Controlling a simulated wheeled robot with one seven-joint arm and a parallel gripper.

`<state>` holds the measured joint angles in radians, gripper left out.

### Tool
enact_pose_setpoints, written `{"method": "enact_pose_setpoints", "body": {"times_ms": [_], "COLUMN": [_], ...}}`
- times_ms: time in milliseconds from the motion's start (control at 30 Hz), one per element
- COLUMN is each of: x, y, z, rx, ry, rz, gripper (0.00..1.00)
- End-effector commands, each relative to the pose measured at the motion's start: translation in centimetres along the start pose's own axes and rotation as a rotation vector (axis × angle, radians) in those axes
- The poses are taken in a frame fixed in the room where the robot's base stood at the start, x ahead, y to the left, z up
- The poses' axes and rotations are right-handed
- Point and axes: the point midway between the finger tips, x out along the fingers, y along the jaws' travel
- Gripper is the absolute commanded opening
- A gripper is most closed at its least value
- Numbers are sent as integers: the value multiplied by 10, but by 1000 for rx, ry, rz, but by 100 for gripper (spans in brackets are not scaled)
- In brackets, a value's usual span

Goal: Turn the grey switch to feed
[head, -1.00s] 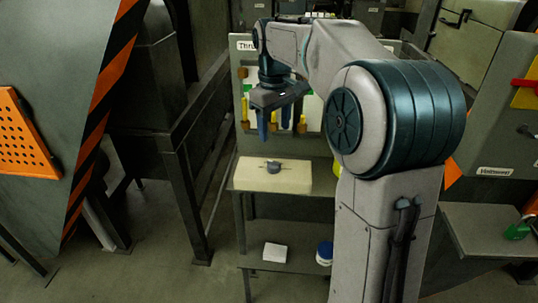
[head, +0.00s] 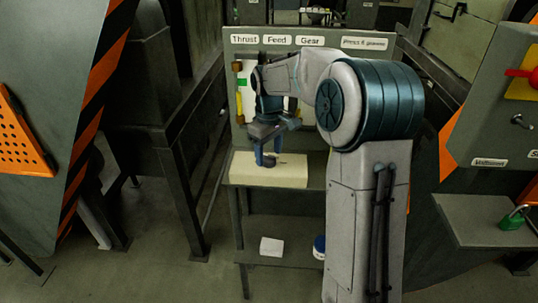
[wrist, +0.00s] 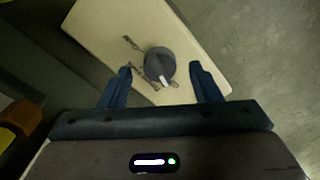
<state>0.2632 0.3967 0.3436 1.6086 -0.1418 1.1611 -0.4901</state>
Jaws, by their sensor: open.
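The grey switch (wrist: 160,64) is a round dark knob with a pale pointer line, on top of a cream box (wrist: 95,30). In the wrist view it lies between and just beyond the two blue fingertips of my gripper (wrist: 160,73). The fingers are apart, with a gap on each side of the knob. In the head view my gripper (head: 268,162) points down over the cream box (head: 265,177), and its fingers partly hide the switch (head: 269,161). Dark marks lie beside the knob; their lettering is too small to read.
The box stands on a grey shelf. A panel behind has labels reading Thrust, Feed (head: 277,39) and Gear. A white block (head: 271,246) and a blue-white container (head: 319,247) are on the lower shelf. A dark frame (head: 180,165) stands at left.

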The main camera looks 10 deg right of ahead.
Motion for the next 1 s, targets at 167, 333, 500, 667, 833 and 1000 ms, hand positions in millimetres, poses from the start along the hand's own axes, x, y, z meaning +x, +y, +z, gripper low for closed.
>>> {"method": "enact_pose_setpoints", "body": {"times_ms": [167,333,500,667,833,1000], "x": [13,14,14,14,14,14], "y": [0,0,0,0,0,0], "z": [0,0,0,0,0,0], "rx": [-1,0,0,0,6,46], "ry": [-1,0,0,0,0,0], "rz": [0,1,0,0,0,0], "gripper": [57,57,44,13,13,13]}}
